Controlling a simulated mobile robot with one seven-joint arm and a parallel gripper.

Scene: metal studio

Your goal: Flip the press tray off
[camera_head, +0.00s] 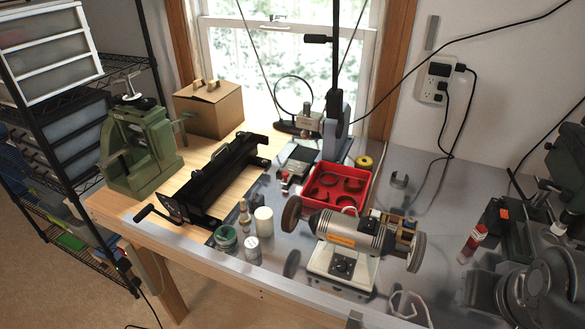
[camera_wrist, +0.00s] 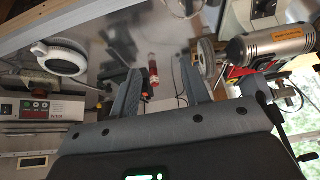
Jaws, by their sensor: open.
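A green press (camera_head: 142,148) with a screw handle on top stands at the left end of the bench in the head view. I cannot make out a separate tray on it. A long black bench tool (camera_head: 212,180) with a crank lies to its right. My gripper (camera_wrist: 160,70) shows only in the wrist view; its two grey fingers are apart with nothing held between them. A red bottle (camera_wrist: 153,72) appears beyond the fingers, at a distance. The green press is not visible in the wrist view.
A cardboard box (camera_head: 209,108) stands behind the press. A red tray (camera_head: 340,184), a bench grinder (camera_head: 348,232) and several small jars crowd the middle bench. A wire shelf (camera_head: 150,60) stands left. The wrist view shows the grinder (camera_wrist: 268,46) at right and a white ring-shaped device (camera_wrist: 60,58) at left.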

